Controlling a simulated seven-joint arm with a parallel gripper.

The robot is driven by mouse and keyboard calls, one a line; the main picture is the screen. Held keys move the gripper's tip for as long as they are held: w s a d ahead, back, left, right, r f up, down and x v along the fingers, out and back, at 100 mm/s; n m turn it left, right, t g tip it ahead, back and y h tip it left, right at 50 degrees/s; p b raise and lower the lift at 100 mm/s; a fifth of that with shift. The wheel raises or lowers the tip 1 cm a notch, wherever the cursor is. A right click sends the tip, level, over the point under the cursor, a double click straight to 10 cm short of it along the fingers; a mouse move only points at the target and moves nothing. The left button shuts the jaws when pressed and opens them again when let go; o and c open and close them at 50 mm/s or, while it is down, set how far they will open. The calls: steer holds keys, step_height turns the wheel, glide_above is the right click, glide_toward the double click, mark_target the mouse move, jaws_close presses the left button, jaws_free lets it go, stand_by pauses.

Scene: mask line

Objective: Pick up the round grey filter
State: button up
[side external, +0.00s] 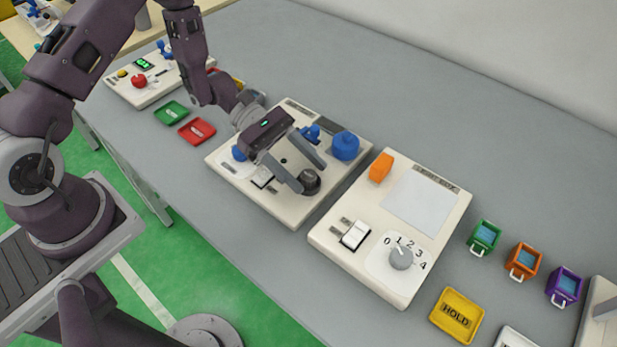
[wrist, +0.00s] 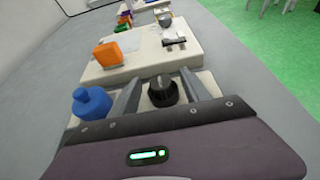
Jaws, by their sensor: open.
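The round grey filter (side external: 310,181) is a dark, knob-like piece near the right front corner of the middle cream panel (side external: 284,215). In the wrist view the filter (wrist: 162,95) shows between the two fingers. My gripper (side external: 311,176) is open, angled down over the panel, with its fingertips close to the filter, one on either side. Gaps show between the fingers and the filter in the wrist view (wrist: 160,78). Whether the fingertips reach fully down around it I cannot tell.
A blue round-topped piece (side external: 345,146) stands close behind the fingers on the same panel. The cream panel to the right carries an orange block (side external: 381,167), a white switch (side external: 355,235) and a grey dial (side external: 401,259). Small coloured bins, including a green one (side external: 484,237), stand farther right.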

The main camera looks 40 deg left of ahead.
jaws_close()
